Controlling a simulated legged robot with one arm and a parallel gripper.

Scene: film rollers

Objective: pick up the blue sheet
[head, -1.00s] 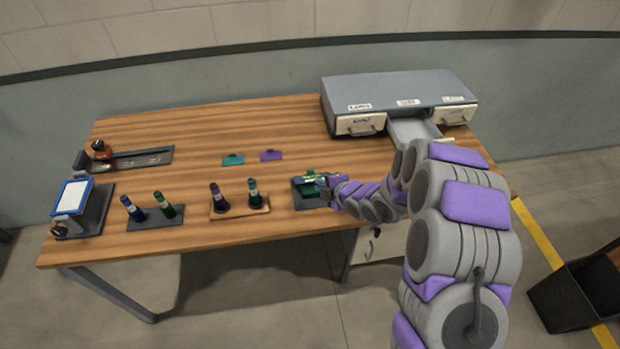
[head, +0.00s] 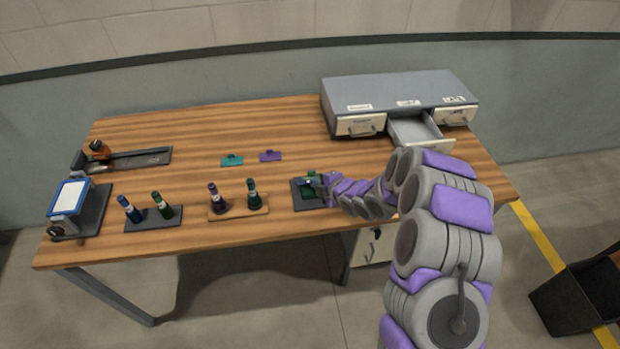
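A white sheet with a blue border (head: 70,197) lies tilted on a dark grey stand (head: 96,212) at the table's left end. It is the only sheet-like thing with blue that I can make out. My gripper (head: 318,187) is far to its right, low over a dark pad (head: 300,201) near the table's front edge. A green object (head: 311,179) is on the pad, right at my fingertips. The fingers are small and partly hidden by my wrist, so I cannot tell whether they are open or touch the green object.
Teal (head: 232,160) and purple (head: 270,156) clips lie mid-table. A grey cabinet (head: 395,90) has an open drawer (head: 415,130).

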